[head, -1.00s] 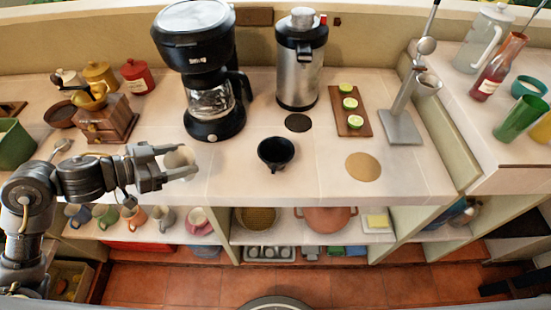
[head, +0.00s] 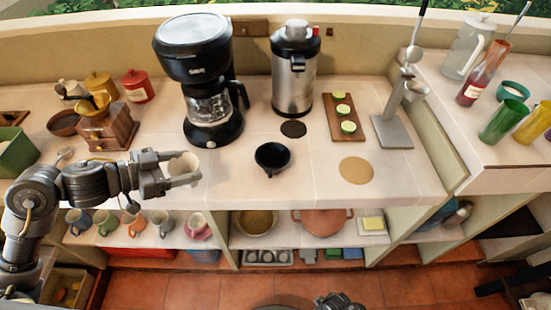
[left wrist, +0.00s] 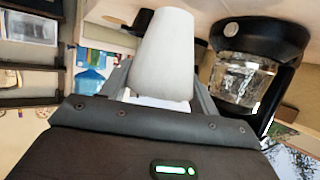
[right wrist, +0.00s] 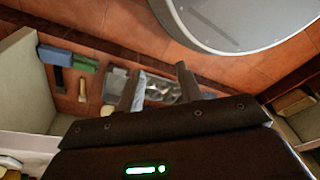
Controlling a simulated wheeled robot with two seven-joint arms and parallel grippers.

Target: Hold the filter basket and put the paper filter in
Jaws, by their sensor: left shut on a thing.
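The black filter basket (head: 272,157) stands upright on the counter, its open top up, near the front edge. My left gripper (head: 190,168) is shut on the white paper filter (head: 182,163), holding it over the counter's front edge, left of the basket and apart from it. In the left wrist view the filter (left wrist: 165,55) is a pale cone between the fingers. My right gripper (head: 340,302) shows only partly at the bottom of the head view, low before the counter. In the right wrist view its fingers (right wrist: 160,85) are apart with nothing between them.
The coffee maker (head: 208,95) stands behind the filter, with the steel dispenser (head: 293,75) to its right. A wooden grinder (head: 107,128) is at left. A tan disc (head: 356,170) lies right of the basket. Cups and pots fill the shelf (head: 270,228) below. The counter around the basket is clear.

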